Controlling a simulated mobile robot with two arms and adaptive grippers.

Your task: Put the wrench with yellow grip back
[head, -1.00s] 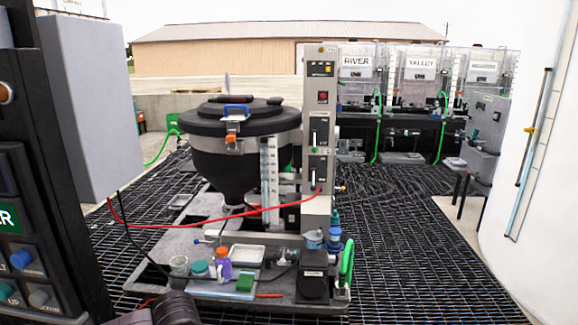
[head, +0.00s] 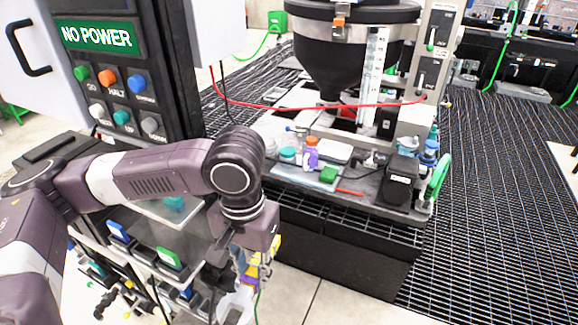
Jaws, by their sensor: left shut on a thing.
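My left gripper (head: 230,250) reaches in from the left and points down beside a tool cart (head: 140,235) below the control panel. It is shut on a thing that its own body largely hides. Small yellow parts (head: 254,270) show just below and to the right of it, beside the cart's right end. They are too small and crowded to tell which belong to the wrench with yellow grip. My right gripper is out of view.
The control panel (head: 125,75) reads NO POWER and stands behind my left arm. A grey bench (head: 330,190) with bottles, a green block and a black hopper (head: 350,60) is to the right. Dark grating (head: 490,190) covers the floor farther right.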

